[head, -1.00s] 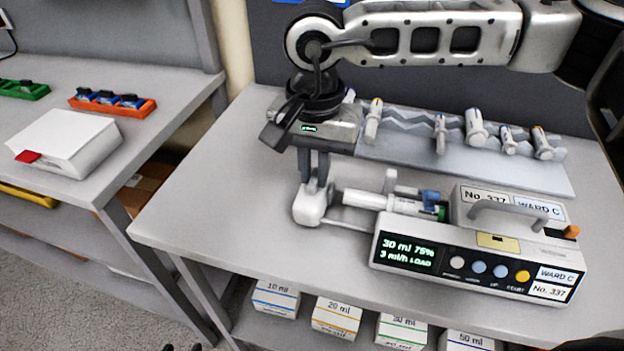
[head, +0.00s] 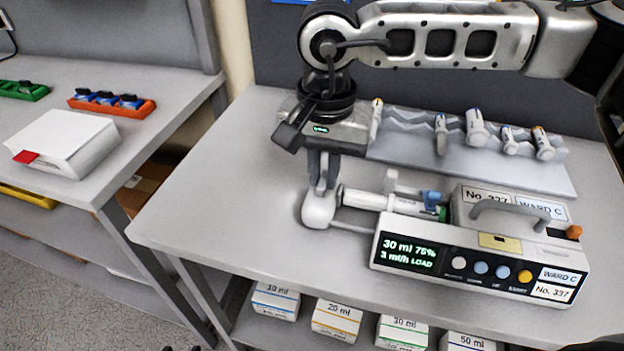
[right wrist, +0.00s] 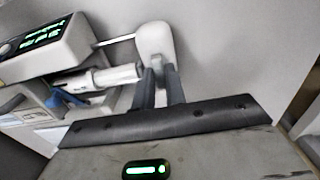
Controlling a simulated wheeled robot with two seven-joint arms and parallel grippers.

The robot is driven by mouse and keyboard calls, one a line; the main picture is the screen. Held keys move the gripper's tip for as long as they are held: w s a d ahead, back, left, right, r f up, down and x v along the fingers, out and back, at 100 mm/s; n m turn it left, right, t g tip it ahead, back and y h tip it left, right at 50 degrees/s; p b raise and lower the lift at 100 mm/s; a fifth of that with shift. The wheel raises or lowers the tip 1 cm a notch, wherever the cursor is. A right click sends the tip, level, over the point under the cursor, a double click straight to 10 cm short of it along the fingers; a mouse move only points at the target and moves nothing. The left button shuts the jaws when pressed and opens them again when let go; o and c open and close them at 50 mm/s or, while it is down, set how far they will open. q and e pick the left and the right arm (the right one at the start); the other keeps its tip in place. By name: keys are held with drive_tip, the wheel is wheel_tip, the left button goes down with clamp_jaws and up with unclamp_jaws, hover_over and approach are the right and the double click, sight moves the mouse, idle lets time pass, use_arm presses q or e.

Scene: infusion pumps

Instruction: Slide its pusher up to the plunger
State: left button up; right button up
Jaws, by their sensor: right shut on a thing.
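The infusion pump (head: 470,268) stands on the table; its screen reads "30 ml 75%", "3 ml/h LOAD". A white syringe (head: 405,205) lies in its cradle, plunger end to the left; it also shows in the right wrist view (right wrist: 108,77). The white pusher (head: 318,212) sits on a rod left of the pump, and in the right wrist view (right wrist: 154,42) too. My right gripper (head: 321,188) points down and is shut on the pusher. The plunger end is very close to the pusher; I cannot tell whether they touch. My left gripper is out of view.
A grey rack (head: 470,165) with several syringes lies behind the pump. An orange tray (head: 112,105) and a white box (head: 66,143) stand on the left table. Labelled boxes (head: 335,320) fill the shelf below. The table left of the pusher is clear.

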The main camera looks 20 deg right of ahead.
sight(325, 179)
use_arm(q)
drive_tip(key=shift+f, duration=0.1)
use_arm(e)
drive_tip(key=o, duration=0.6)
drive_tip(key=shift+c, duration=0.2)
